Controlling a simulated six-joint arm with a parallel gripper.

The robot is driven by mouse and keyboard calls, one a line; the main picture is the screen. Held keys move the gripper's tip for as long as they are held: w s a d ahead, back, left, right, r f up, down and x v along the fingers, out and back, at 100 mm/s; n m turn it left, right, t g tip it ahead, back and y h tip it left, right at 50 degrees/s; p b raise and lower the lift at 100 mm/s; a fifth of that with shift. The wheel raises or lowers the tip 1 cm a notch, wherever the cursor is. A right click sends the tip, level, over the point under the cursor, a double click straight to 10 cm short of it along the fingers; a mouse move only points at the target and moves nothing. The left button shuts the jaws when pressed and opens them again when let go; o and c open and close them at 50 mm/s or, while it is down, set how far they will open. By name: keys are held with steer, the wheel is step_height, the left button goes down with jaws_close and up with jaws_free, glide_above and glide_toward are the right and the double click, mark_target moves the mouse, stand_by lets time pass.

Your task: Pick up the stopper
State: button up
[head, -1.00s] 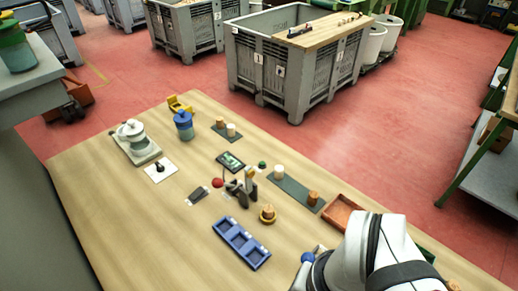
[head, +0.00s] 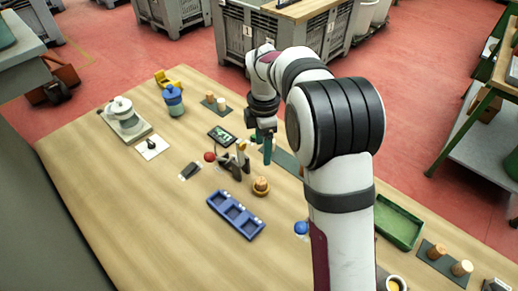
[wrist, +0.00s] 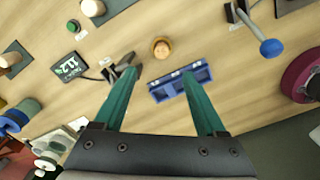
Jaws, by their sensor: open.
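In the wrist view the same stopper (wrist: 161,44) lies ahead, between the lines of the two fingers and beyond the blue tray. My gripper (head: 268,157) is above the table, behind the stopper in the head view. Its two teal fingers are wide apart with nothing between them, as the wrist view (wrist: 160,68) shows. Other stoppers stand in pairs on dark mats, one pair (head: 437,252) at the right front and one (head: 210,97) at the back.
A blue tray with compartments (head: 236,214) lies near the dish. A dark clamp-like stand (head: 236,166) with a red ball and a small display (head: 221,135) are close to my gripper. A green tray (head: 400,222) is at the right. The left front of the table is clear.

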mark_target(261, 181)
steer(key=f, duration=1.4)
steer(key=shift+s+a+f, duration=0.25)
steer(key=shift+f, duration=0.05)
jaws_close()
